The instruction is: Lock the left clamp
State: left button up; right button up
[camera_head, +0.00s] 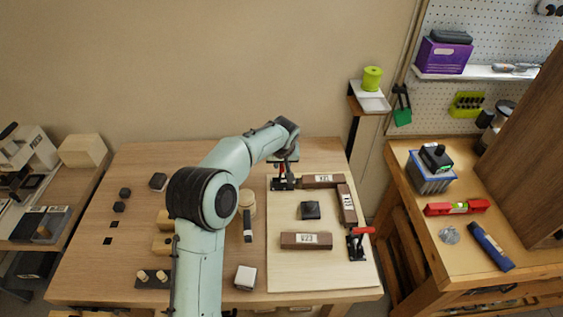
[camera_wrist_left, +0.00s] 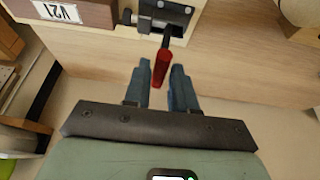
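The left clamp (camera_head: 283,183) is a black toggle clamp at the far left part of the pale board. My left gripper (camera_head: 289,160) is over this clamp. In the wrist view the left gripper (camera_wrist_left: 161,68) is open, with one blue finger on each side of the red handle; whether either finger touches it is unclear. A second clamp (camera_head: 356,246) with a red handle stands at the board's right edge. My right gripper is not in view.
Brown blocks, one marked V23 (camera_head: 306,241) and one marked V21 (camera_head: 322,181), lie on the pale board (camera_head: 320,274) around a small black block (camera_head: 310,210). Small parts lie on the table's left side. A side bench (camera_head: 440,270) holds tools at right.

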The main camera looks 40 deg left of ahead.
pick_arm(q)
jog(key=shift+c, duration=0.9)
jog(key=shift+s+a, duration=0.4)
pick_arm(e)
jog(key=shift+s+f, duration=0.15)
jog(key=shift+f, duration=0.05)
pick_arm(q)
jog(key=shift+f, duration=0.1)
jog(key=shift+s+a+f+b, duration=0.2)
jog(key=shift+s+a+b, duration=0.15)
jog(key=shift+s+a, duration=0.1)
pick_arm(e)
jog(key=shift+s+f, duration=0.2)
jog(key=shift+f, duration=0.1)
pick_arm(q)
jog(key=shift+o, duration=0.2)
jog(key=shift+s+a+f+b, duration=0.3)
jog(key=shift+s+a+f, duration=0.05)
jog(key=shift+a, duration=0.1)
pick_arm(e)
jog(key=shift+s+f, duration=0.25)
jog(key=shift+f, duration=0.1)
pick_arm(q)
jog(key=shift+f, duration=0.1)
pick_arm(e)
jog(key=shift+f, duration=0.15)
